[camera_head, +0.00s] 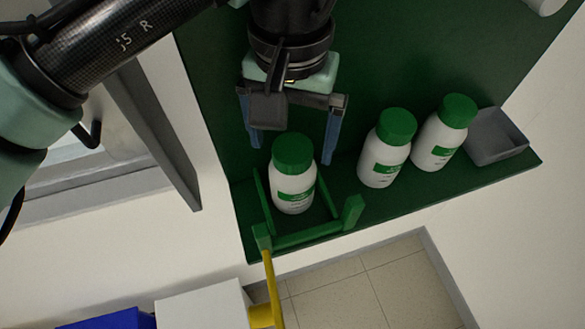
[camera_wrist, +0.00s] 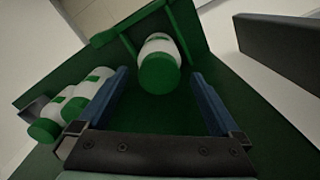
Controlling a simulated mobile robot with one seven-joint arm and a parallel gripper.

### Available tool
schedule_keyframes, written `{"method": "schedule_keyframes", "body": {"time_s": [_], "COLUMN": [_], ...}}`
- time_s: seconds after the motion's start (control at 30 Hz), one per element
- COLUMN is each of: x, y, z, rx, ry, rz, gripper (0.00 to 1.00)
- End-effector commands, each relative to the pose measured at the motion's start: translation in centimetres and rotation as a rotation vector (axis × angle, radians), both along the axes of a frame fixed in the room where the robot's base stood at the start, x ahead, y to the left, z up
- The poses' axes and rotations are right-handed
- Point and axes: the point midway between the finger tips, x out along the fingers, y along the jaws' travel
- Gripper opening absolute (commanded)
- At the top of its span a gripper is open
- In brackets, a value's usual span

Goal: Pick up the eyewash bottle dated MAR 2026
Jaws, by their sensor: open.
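Three white eyewash bottles with green caps and green labels stand on a green shelf (camera_head: 350,205). The first bottle (camera_head: 293,185) stands at the left inside a green frame holder (camera_head: 300,238). The second bottle (camera_head: 384,160) and the third bottle (camera_head: 437,143) stand to its right. Their dates are too small to read. My gripper (camera_head: 291,150) is open and empty, above and behind the first bottle, its blue fingers spread to either side of the cap. In the wrist view the first bottle (camera_wrist: 160,65) lies ahead between the fingertips, apart from both; the other bottles (camera_wrist: 75,105) are left of the fingers.
A grey open bin (camera_head: 495,140) sits at the shelf's right end. The green holder's rails and posts stand around the first bottle. A yellow bar (camera_head: 272,290) and a white box (camera_head: 205,305) are below the front edge. A grey frame (camera_head: 150,125) is at left.

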Motion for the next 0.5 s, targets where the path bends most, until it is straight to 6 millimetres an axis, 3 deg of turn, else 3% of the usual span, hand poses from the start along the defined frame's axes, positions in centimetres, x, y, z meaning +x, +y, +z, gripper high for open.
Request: {"method": "schedule_keyframes", "body": {"time_s": [0.2, 0.5], "x": [0.0, 0.0], "y": [0.0, -0.1], "z": [-2.7, -3.2], "rx": [0.0, -0.001], "ry": [0.001, -0.001], "rz": [0.0, -0.001], "gripper": [1.0, 0.98]}}
